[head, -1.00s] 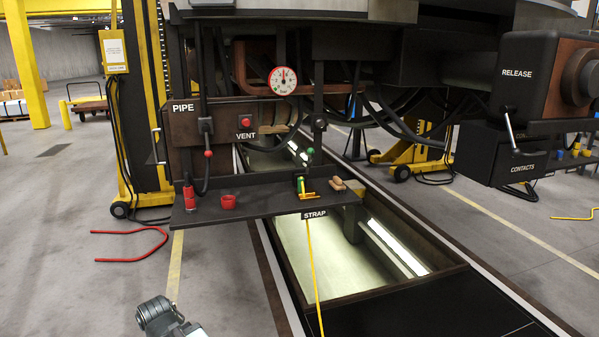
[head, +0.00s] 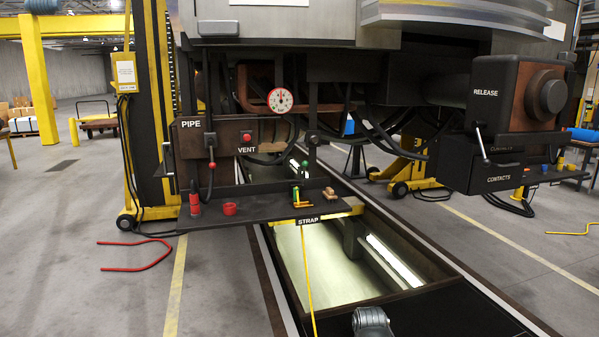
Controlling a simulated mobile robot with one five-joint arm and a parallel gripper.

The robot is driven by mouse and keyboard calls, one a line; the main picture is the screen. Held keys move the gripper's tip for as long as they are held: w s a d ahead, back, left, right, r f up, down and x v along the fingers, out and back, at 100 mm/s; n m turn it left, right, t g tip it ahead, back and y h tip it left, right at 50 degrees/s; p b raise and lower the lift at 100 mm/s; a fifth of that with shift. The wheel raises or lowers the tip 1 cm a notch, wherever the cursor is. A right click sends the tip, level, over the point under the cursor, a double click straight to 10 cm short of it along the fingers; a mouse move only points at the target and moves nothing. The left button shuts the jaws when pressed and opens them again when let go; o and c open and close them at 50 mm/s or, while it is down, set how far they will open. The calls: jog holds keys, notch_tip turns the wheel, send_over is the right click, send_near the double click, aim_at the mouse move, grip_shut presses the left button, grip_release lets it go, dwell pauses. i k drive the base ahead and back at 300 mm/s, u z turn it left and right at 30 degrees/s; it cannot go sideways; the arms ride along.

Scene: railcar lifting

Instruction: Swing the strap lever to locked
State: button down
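A thin yellow strap (head: 307,270) hangs from the label area down over the pit. A yellow strip (head: 338,214) shows along the shelf's front edge by the label. A grey part of my arm shows at the bottom edge, right of the strap and well below the shelf. My gripper itself is not in view.
The dark shelf (head: 250,212) carries a red cup (head: 230,209), a red bottle (head: 195,203) and a tan block (head: 330,193). The open pit (head: 325,262) lies below. The RELEASE box (head: 490,105) and CONTACTS box (head: 490,175) hang at right.

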aim_at(305, 163)
jog(key=z, duration=0.6)
jog(key=k, duration=0.3)
jog(key=u, duration=0.65)
jog(key=i, duration=1.3)
jog(key=u, duration=1)
jog(key=i, duration=0.85)
jog(key=u, duration=0.5)
jog(key=k, duration=0.9)
jog(key=u, duration=0.2)
jog(key=i, duration=0.8)
jog(key=z, duration=0.2)
jog(key=k, duration=0.85)
jog(key=u, duration=0.15)
jog(key=i, duration=0.8)
